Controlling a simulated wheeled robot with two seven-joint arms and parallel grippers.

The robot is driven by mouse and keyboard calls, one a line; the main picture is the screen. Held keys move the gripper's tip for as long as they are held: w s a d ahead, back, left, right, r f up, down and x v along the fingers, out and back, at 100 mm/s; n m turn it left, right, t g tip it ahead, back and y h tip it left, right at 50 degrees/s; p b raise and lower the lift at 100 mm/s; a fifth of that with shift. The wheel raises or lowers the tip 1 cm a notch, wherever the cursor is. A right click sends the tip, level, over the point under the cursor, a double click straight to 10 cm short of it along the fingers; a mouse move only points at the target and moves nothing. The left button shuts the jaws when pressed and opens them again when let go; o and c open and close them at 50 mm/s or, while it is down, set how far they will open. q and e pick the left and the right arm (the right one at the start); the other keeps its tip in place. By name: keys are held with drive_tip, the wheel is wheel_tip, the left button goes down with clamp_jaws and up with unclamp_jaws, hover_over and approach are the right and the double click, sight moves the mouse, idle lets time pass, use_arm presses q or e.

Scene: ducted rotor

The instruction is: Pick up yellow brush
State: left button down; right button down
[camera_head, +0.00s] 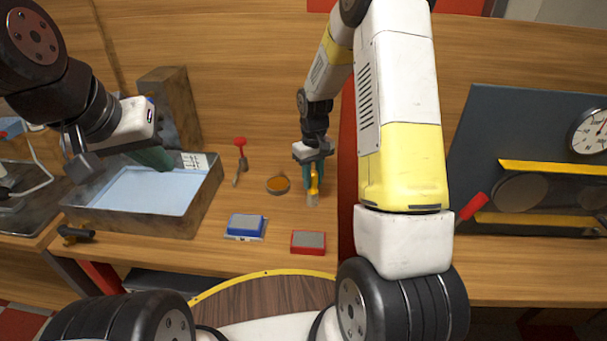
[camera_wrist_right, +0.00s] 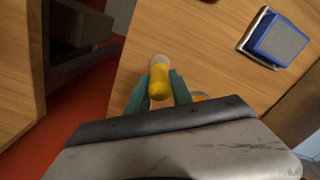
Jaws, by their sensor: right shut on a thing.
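The yellow brush (camera_head: 313,184) is upright between the fingers of my right gripper (camera_head: 314,172) in the head view, with its pale end pointing down. In the right wrist view the brush (camera_wrist_right: 159,82) sits between the two teal fingers of the right gripper (camera_wrist_right: 160,90). The fingers are shut on it. I cannot tell whether its lower end touches the table. My left gripper (camera_head: 115,155) is at the left, over the metal tray; its fingertips are partly hidden, and I cannot tell how far apart they are.
A metal tray with a light-blue bottom (camera_head: 205,205) stands at the left. A red-handled tool (camera_head: 240,160), a round orange dish (camera_head: 278,185), a blue block (camera_head: 245,226) and a red block (camera_head: 308,242) lie on the wooden table (camera_head: 270,130). A dark panel with a gauge (camera_head: 590,131) is at the right.

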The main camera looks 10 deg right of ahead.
sight(314, 173)
drive_tip(key=shift+r, duration=0.55)
drive_tip(key=r, duration=0.1)
drive_tip(key=s+r, duration=0.1)
drive_tip(key=shift+r, duration=0.35)
drive_tip(key=s+r, duration=0.1)
drive_tip(key=s, duration=1.4)
drive_tip(key=shift+r, duration=0.1)
idle(0.5)
